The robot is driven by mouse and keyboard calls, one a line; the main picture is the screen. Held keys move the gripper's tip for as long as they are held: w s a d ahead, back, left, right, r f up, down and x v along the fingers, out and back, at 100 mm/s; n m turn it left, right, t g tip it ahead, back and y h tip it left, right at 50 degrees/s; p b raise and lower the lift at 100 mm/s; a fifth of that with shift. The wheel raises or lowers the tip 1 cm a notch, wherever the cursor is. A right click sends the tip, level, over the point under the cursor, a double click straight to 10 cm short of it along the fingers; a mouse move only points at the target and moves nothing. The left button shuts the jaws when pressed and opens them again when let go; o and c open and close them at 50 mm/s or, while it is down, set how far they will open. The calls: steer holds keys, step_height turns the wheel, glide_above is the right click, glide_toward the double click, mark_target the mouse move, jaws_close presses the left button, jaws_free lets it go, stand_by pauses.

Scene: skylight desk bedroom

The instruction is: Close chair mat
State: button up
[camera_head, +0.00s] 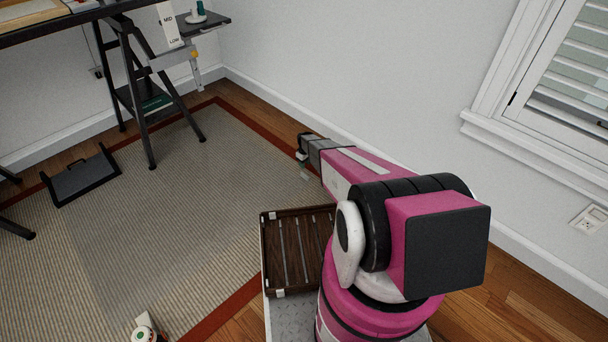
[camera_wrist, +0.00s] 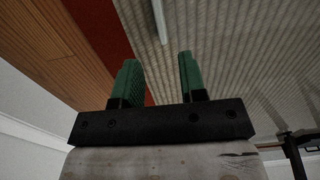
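A faint, see-through darker panel, which looks like the chair mat (camera_head: 165,225), lies flat on the striped rug in the head view. Its outline is hard to make out, and I cannot tell how far open it stands. My gripper (camera_head: 303,163) hangs over the rug's right side near the red border; the arm hides part of it. In the wrist view, my gripper's two green fingers (camera_wrist: 157,80) are wide apart with nothing between them. A pale narrow bar (camera_wrist: 160,20) shows beyond the fingertips; I cannot tell whether it belongs to the mat or whether it touches them.
The rug (camera_head: 200,280) has a red border. A dark slatted tray (camera_head: 297,245) sits beside my arm. A desk with black trestle legs (camera_head: 145,110) stands at upper left, with a black footrest (camera_head: 80,175) near it. White wall and window (camera_head: 560,80) bound the right.

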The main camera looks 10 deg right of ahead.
mark_target(305, 175)
step_height(305, 175, down, 10)
steer(key=shift+f, duration=0.25)
stand_by(0.3)
jaws_close()
